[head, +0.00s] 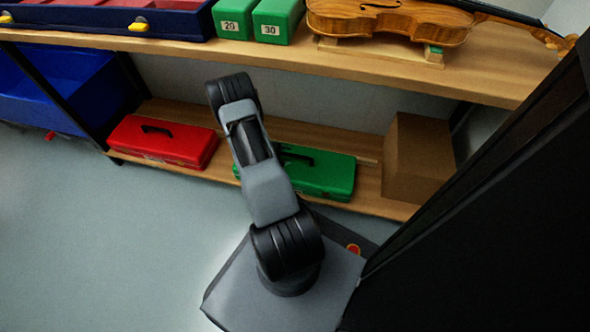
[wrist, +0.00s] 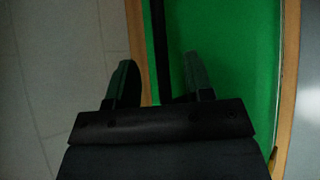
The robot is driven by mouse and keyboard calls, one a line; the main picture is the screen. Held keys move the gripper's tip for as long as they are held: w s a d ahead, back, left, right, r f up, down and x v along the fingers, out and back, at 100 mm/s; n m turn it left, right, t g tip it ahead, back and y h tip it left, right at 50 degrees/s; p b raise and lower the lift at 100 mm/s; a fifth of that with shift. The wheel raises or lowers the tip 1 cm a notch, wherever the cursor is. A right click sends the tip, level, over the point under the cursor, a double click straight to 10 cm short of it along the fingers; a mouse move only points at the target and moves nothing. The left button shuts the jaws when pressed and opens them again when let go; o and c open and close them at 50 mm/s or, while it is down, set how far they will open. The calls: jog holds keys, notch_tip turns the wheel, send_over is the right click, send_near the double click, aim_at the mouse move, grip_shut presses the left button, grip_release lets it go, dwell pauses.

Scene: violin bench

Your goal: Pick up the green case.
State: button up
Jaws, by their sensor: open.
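The green case (head: 328,176) lies on the lower wooden shelf in the head view, partly hidden behind my arm. Its black handle (head: 298,157) shows just right of the arm. In the wrist view the green case (wrist: 228,45) fills the right half, and its dark handle (wrist: 160,45) runs up and down the picture. My gripper (wrist: 161,75) is open and empty. In that view its fingers lie on either side of the handle's line, the right one over the green lid, the left one near the shelf edge. Contact cannot be told. The head view hides my gripper behind the arm.
A red case (head: 163,142) lies left on the lower shelf (head: 225,165), and a cardboard box (head: 418,158) stands right of the green case. The upper shelf (head: 270,55) overhangs, carrying a violin (head: 390,20) and green boxes. The floor (head: 90,245) at front left is clear.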

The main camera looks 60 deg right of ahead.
aim_at(294, 155)
jog(key=b+x, duration=0.1)
jog(key=x, duration=0.3)
jog(key=shift+b, duration=0.3)
grip_shut()
jog(key=shift+a, duration=0.1)
dwell(1.0)
jog(key=shift+r, duration=0.15)
